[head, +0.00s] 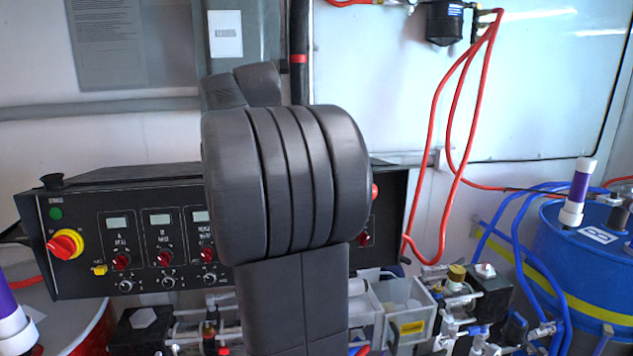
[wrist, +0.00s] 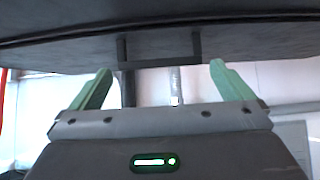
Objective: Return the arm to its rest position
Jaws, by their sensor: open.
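My gripper (wrist: 160,82) shows in the wrist view with two green fingers spread wide apart. Nothing is between the fingers. A dark curved surface with a bracket-like handle (wrist: 160,62) spans the top of that view, beyond the fingertips; I cannot tell the distance. In the head view my arm (head: 290,185) fills the middle, folded up close to the camera. It hides the centre of the control panel. My gripper is not visible in the head view.
A black control panel (head: 85,243) with a red-yellow switch (head: 65,244) stands behind my arm. Red hoses (head: 440,120) hang to its right. A blue drum (head: 570,262) stands at far right, a red-rimmed drum (head: 75,315) at lower left. Valves and fittings (head: 470,300) crowd the lower right.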

